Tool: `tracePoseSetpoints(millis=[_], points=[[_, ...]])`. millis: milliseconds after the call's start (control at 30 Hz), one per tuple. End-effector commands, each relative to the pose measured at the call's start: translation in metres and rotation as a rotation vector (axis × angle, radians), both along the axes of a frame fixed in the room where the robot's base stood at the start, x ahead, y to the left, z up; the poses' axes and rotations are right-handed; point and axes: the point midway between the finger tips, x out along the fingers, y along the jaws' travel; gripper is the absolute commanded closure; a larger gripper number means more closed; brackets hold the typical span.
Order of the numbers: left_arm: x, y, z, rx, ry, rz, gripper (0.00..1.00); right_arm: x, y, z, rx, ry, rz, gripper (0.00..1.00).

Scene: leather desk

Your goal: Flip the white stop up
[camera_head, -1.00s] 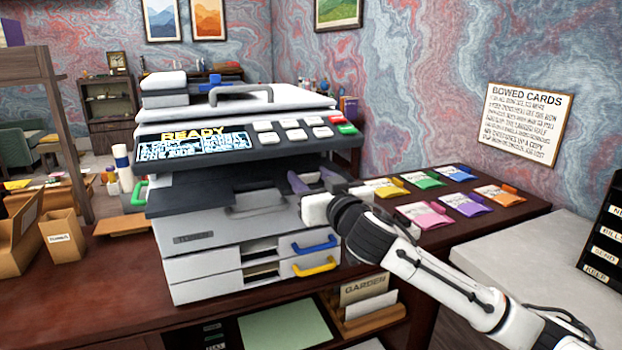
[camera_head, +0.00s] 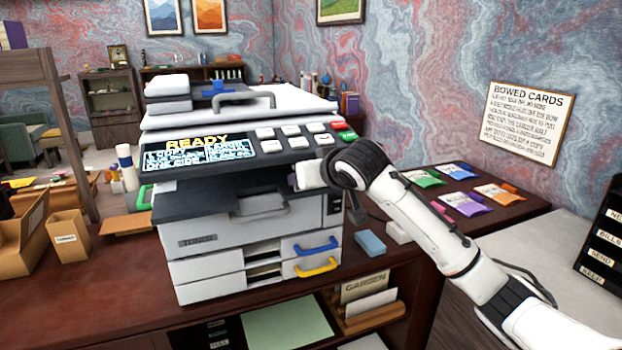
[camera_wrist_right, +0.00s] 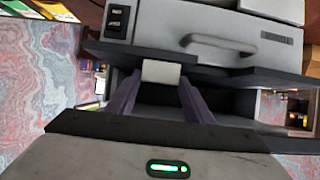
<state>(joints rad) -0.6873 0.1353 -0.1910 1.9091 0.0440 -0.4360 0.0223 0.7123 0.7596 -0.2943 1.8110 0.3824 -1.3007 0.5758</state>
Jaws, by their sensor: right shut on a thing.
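The white stop (camera_wrist_right: 161,72) is a small pale block at the edge of the copier's dark output tray (camera_wrist_right: 225,77) in the right wrist view. The purple fingers of my right gripper (camera_wrist_right: 160,88) are on either side of it and shut on it. In the head view my right gripper (camera_head: 292,180) reaches in at the right end of the dark tray (camera_head: 190,204), below the control panel. My white wrist hides the stop there, so its tilt cannot be told from that view. My left gripper is in neither current view.
The copier's panel (camera_head: 205,147) overhangs the gripper closely. A blue block (camera_head: 370,243) and a white block (camera_head: 398,232) lie on the desk beside the copier. Coloured packets (camera_head: 465,203) lie farther right, partly behind my arm. Drawers with blue and yellow handles (camera_head: 315,266) are below.

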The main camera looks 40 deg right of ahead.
Motion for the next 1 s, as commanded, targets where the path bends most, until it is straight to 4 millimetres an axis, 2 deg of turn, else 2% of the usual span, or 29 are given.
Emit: tracePoseSetpoints(millis=[300, 800, 833, 900, 1000], points=[[0.0005, 0.0002, 0.0001, 0.000, -0.001, 0.000, 0.69, 0.0049, -0.0007, 0.0008, 0.029, 0.117, 0.000, 0.76], [0.0012, 0.0003, 0.0004, 0.001, -0.002, 0.000, 0.69, 0.0055, -0.0012, -0.0001, 0.032, 0.135, -0.001, 0.76], [0.0012, 0.0003, 0.0004, 0.001, -0.002, 0.000, 0.69, 0.0055, -0.0012, -0.0001, 0.032, 0.135, -0.001, 0.48], [0.0012, 0.0003, 0.0004, 0.001, -0.002, 0.000, 0.69, 0.0055, -0.0013, 0.0000, 0.032, 0.135, -0.001, 0.36], [0.0012, 0.0003, 0.0004, 0.001, -0.002, 0.000, 0.69, 0.0055, -0.0013, 0.0002, 0.032, 0.134, -0.001, 0.34]])
